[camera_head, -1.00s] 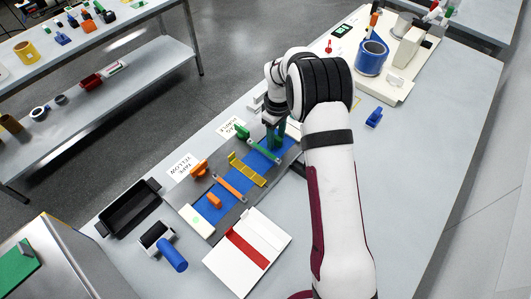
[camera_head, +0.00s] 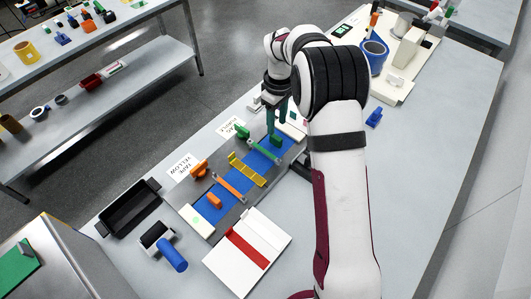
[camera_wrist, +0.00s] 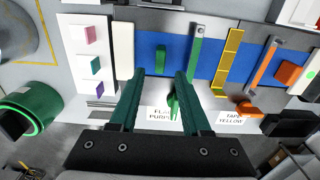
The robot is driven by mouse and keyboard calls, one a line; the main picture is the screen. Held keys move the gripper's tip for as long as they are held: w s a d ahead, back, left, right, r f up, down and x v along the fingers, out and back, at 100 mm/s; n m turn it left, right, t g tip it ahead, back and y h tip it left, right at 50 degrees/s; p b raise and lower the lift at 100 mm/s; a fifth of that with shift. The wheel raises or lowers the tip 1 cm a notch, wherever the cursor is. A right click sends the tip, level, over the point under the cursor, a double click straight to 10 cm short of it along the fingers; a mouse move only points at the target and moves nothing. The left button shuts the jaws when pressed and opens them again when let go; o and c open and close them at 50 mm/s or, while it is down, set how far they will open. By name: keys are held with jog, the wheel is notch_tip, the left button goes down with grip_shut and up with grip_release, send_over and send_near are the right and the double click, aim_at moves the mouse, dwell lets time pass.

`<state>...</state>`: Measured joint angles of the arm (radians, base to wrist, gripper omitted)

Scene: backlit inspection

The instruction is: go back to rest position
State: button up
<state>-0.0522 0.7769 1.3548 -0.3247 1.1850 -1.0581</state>
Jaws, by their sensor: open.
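My gripper (camera_head: 277,122) is open and empty above the far part of the inspection board. Its two dark green fingers also show wide apart in the wrist view (camera_wrist: 160,72). A small green block (camera_wrist: 161,52) lies on the blue strip (camera_wrist: 146,70), beyond the fingertips and apart from them. A green bar (camera_wrist: 196,60), a yellow slotted bar (camera_wrist: 229,58) and an orange bar (camera_wrist: 263,65) cross the strip. My arm hides part of the bench to the right.
A white box with a red slot (camera_head: 247,252), a black tray (camera_head: 130,208) and a blue cylinder (camera_head: 173,260) stand near the board. A blue mug (camera_head: 372,57) stands on a cream base at the back. The bench at right is mostly clear.

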jog(key=shift+r, duration=0.1)
dwell(0.3)
jog(key=s+r+m, duration=0.7)
jog(key=s+r, duration=0.5)
jog(key=s, duration=0.5)
jog(key=s+a+m+y, duration=0.1)
jog(key=s+m, duration=0.6)
jog(key=s, duration=1.1)
jog(key=shift+s+f+m+y, duration=0.3)
jog(key=shift+f+y, duration=0.1)
